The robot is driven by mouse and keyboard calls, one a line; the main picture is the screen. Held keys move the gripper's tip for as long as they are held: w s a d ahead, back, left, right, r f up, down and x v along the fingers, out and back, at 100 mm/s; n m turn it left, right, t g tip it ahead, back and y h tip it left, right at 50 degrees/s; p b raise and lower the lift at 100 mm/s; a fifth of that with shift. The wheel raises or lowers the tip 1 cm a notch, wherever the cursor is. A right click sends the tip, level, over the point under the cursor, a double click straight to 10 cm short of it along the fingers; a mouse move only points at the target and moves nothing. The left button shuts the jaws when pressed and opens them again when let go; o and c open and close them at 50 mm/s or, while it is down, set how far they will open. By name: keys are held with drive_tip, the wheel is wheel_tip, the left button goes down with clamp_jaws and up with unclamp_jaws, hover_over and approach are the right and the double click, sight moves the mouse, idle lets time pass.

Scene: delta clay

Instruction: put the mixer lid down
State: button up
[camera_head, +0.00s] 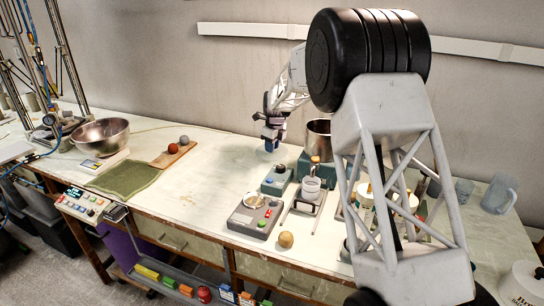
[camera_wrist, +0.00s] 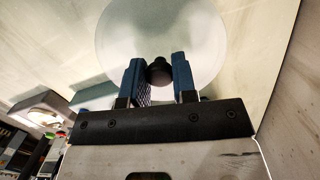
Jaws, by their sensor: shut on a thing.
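The mixer lid (camera_wrist: 190,28) is a round, pale, see-through disc with a dark knob (camera_wrist: 159,70) in the wrist view. My gripper (camera_wrist: 157,62) has its two blue fingers on either side of the knob and is shut on it. In the head view my gripper (camera_head: 271,138) hangs above the worktop, left of the mixer. The lid is hard to make out there. The mixer has a teal body and an open steel bowl (camera_head: 318,130), partly hidden behind my arm.
Below my gripper stand a small teal device (camera_head: 276,181) and a grey scale-like device (camera_head: 255,216). A wooden board (camera_head: 173,154) with two balls, a green mat (camera_head: 124,179) and a steel bowl (camera_head: 100,133) lie to the left. The worktop (camera_head: 205,185) between board and devices is clear.

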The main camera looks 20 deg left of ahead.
sight(275, 152)
drive_tip(key=shift+f, duration=0.3)
drive_tip(key=shift+f, duration=1.9)
drive_tip(key=shift+f, duration=0.15)
drive_tip(key=o, duration=0.9)
drive_tip(key=r, duration=0.4)
drive_tip(key=d+r, duration=0.1)
drive_tip(key=r, duration=0.6)
drive_tip(key=shift+s+d+r, duration=0.15)
drive_tip(key=shift+d+r, duration=0.05)
drive_tip(key=shift+r, duration=0.4)
